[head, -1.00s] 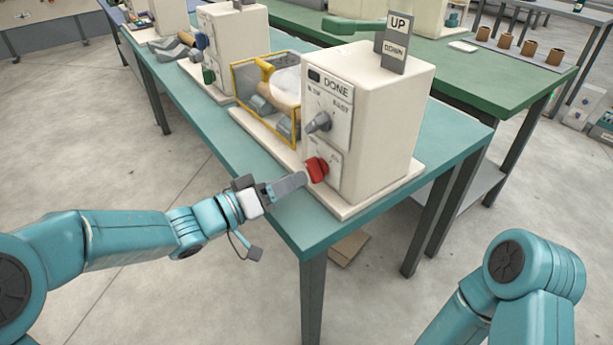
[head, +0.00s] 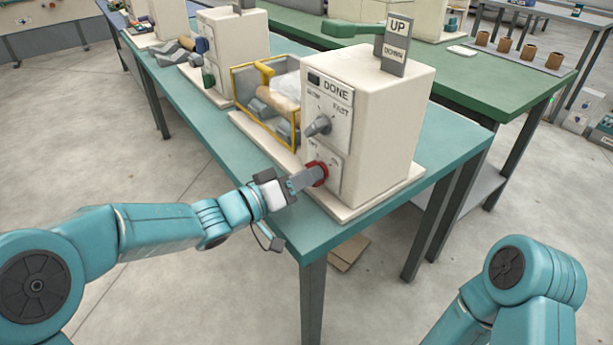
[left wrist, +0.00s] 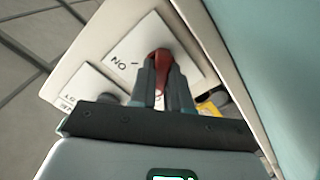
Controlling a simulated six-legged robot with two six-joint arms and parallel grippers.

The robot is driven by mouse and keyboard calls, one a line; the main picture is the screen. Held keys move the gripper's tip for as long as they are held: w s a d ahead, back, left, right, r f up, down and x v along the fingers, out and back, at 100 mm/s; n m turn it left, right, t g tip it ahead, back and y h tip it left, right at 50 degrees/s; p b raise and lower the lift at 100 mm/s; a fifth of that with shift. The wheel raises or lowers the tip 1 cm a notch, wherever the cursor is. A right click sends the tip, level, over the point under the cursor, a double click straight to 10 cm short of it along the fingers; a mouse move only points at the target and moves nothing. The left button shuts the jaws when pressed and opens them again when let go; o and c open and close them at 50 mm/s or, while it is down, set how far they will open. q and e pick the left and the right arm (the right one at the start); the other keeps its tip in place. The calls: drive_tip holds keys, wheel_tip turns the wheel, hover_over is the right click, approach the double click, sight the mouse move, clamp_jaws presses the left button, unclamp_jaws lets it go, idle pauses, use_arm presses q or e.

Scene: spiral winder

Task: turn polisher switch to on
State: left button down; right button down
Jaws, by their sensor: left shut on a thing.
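The polisher (head: 375,130) is a cream box on the teal table, with a DONE display, a grey speed knob (head: 318,126) and a red switch (head: 317,172) low on its front panel. My left gripper (head: 312,178) is at the red switch, with its fingers closed around the switch's handle. In the left wrist view, the red switch (left wrist: 160,58) shows between the two fingertips, and the ON mark stands to its left on the white plate (left wrist: 145,60). The fingers hide part of the switch. My right gripper is out of view; only part of my right arm shows.
A yellow-framed guard (head: 265,100) with a roll inside stands left of the polisher box. An UP/DOWN sign (head: 396,45) stands on top of the box. Similar machines stand farther back on the teal table (head: 300,228).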

use_arm(q)
drive_tip(key=shift+m, duration=0.3)
drive_tip(key=m+b, duration=0.1)
drive_tip(key=m, duration=0.2)
drive_tip(key=shift+f+m, duration=0.1)
drive_tip(key=shift+m, duration=0.2)
drive_tip(key=m+b, duration=0.2)
drive_tip(key=m, duration=0.1)
drive_tip(key=shift+m, duration=0.3)
drive_tip(key=m+b, duration=0.2)
drive_tip(key=m, duration=0.2)
drive_tip(key=shift+m+b, duration=1)
drive_tip(key=shift+m, duration=1)
drive_tip(key=c, duration=1.1)
unclamp_jaws()
